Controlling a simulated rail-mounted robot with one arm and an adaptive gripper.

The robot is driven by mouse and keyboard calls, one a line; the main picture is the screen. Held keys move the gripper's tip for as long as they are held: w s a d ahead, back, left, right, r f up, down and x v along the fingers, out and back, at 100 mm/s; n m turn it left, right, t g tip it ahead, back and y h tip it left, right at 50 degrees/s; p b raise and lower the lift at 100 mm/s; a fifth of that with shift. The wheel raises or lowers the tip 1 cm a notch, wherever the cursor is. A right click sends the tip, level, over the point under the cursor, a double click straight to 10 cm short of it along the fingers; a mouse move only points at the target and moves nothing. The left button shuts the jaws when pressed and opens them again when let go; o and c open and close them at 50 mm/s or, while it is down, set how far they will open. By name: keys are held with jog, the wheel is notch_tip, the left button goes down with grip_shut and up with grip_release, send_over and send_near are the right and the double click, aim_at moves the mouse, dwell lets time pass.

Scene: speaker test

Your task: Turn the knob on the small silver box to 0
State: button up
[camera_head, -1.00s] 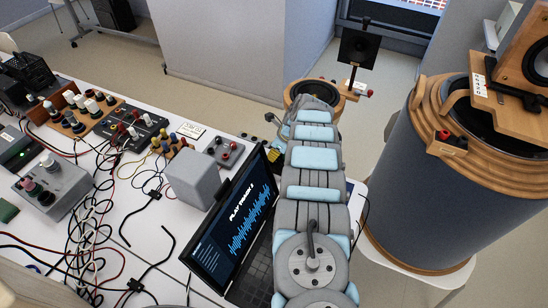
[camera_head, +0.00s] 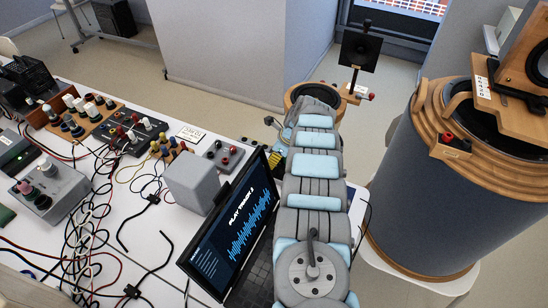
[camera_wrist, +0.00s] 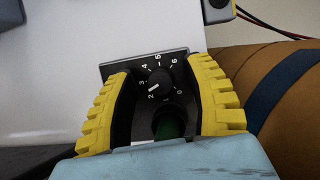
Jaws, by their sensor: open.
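In the wrist view a black round knob (camera_wrist: 160,79) sits on a dark dial face (camera_wrist: 180,62) with white numbers from 0 to 6. The knob's white mark points to the lower left, near the 2. The 0 is at the lower right. My gripper (camera_wrist: 161,93) is open, with one yellow ribbed finger on each side of the knob. I cannot tell whether the fingers touch it. A dark green round piece (camera_wrist: 168,124) shows between the fingers, below the knob. In the head view my arm hides most of the gripper and the box with the dial.
A laptop (camera_head: 232,235) stands close left of my arm, with a grey block (camera_head: 192,182) behind it. Terminal boxes and tangled cables (camera_head: 95,215) cover the table's left side. A large blue-grey cylinder with wooden rings (camera_head: 440,190) stands at the right.

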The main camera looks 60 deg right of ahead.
jog(key=shift+r, duration=0.15)
jog(key=shift+v, duration=3.6)
jog(key=shift+r, duration=0.1)
